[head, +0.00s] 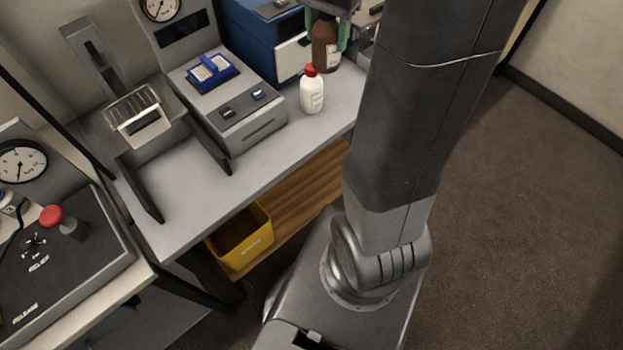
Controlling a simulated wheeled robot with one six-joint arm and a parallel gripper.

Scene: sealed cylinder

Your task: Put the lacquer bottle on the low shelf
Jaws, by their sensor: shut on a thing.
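A brown bottle (326,50) with a pale label is between the green-tipped fingers of my gripper (327,36) at the top of the head view. My gripper is shut on it, and the bottle is upright. I cannot tell whether its base touches the bench. The label is too small to read. A white bottle with a red cap (312,92) stands on the bench just in front and to the left. A low wooden shelf (306,193) lies under the bench; my arm hides its right part.
The grey bench top (192,190) carries a machine with a blue rack (211,72) and a blue box (262,40). A yellow bin (243,238) sits on the low shelf's left end. Right of the bin the visible shelf is bare. Open floor (520,220) lies right of my arm.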

